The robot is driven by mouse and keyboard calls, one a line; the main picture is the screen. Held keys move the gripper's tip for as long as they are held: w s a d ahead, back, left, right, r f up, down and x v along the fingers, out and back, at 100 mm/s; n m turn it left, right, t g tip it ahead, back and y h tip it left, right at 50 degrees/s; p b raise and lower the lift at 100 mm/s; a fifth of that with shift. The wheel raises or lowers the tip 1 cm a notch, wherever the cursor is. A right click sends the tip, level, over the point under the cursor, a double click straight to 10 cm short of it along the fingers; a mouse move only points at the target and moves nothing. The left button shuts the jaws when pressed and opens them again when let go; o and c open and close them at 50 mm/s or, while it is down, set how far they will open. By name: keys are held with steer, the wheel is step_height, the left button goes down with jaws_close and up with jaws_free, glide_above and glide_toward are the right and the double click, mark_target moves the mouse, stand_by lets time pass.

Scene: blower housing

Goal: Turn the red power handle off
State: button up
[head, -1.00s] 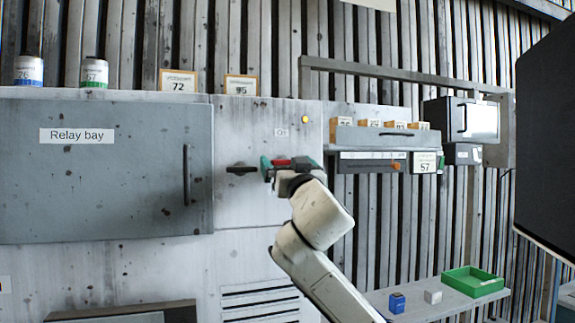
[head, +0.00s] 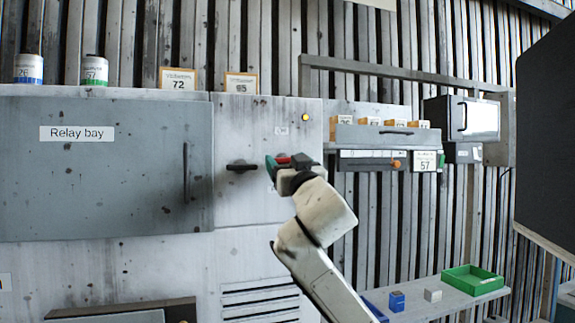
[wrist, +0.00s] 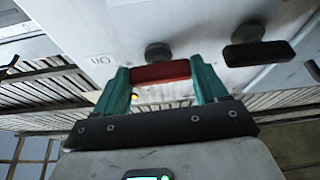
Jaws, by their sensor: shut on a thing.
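The red power handle (head: 283,160) is on the pale cabinet panel, below a small label (head: 281,131) and a lit yellow lamp (head: 305,117). In the wrist view the red handle (wrist: 160,73) is a bar between the two teal fingers, with a round dark hub (wrist: 158,53) behind it. My gripper (wrist: 159,76) is shut on the bar, one finger at each end. In the head view my gripper (head: 284,166) and wrist hide part of the handle.
A black handle (head: 242,167) sits just left of my gripper on the same panel. The Relay bay door (head: 100,190) with its vertical handle is further left. A drawer unit (head: 385,135) is to the right. A shelf (head: 440,303) with a green tray (head: 472,279) is lower right.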

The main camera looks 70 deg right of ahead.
steer(key=n+t+y, duration=0.1)
steer(key=n, duration=0.2)
steer(key=n+t+y, duration=0.1)
steer(key=n, duration=0.2)
steer(key=shift+s+y, duration=0.1)
steer(key=shift+y, duration=0.3)
steer(key=n+y, duration=0.1)
steer(key=n, duration=0.1)
steer(key=n+y, duration=0.1)
steer(key=n, duration=0.2)
steer(key=shift+d+r+t, duration=0.1)
steer(key=shift+t, duration=0.3)
steer(key=n+y, duration=0.2)
steer(key=n, duration=0.3)
steer(key=shift+n+b, duration=0.35)
steer(key=shift+n, duration=0.05)
steer(key=shift+r+n+g+y, duration=0.1)
steer(key=shift+n+g+y, duration=0.35)
steer(key=shift+n, duration=0.65)
steer(key=shift+n+g+y, duration=0.35)
steer(key=shift+n+g, duration=0.1)
steer(key=shift+n, duration=0.65)
steer(key=o, duration=1.1)
steer(key=shift+c, duration=0.2)
steer(key=shift+s, duration=0.1)
steer(key=b+v, duration=0.3)
steer(key=v, duration=0.7)
steer(key=shift+s, duration=0.3)
